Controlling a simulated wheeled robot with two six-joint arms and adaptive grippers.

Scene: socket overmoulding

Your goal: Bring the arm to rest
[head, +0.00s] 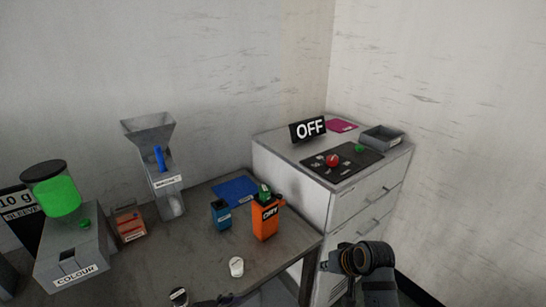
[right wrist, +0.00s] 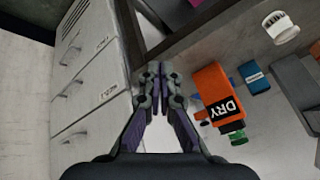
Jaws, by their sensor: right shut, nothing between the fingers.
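My right gripper (head: 330,262) is at the lower right in the head view, in front of the drawer cabinet and just right of the table's corner. In the right wrist view my right gripper (right wrist: 160,72) has its fingertips together with nothing between them. It is apart from the orange container marked DRY (right wrist: 219,94), which shows to its right.
The grey table (head: 200,245) bears the orange container (head: 265,222), a blue container (head: 220,214), a white cup (head: 236,267), a hopper (head: 148,125) and a colour dispenser (head: 75,255). The white cabinet (head: 350,205) carries an OFF sign (head: 308,129), black panel (head: 343,170) and grey tray (head: 381,137).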

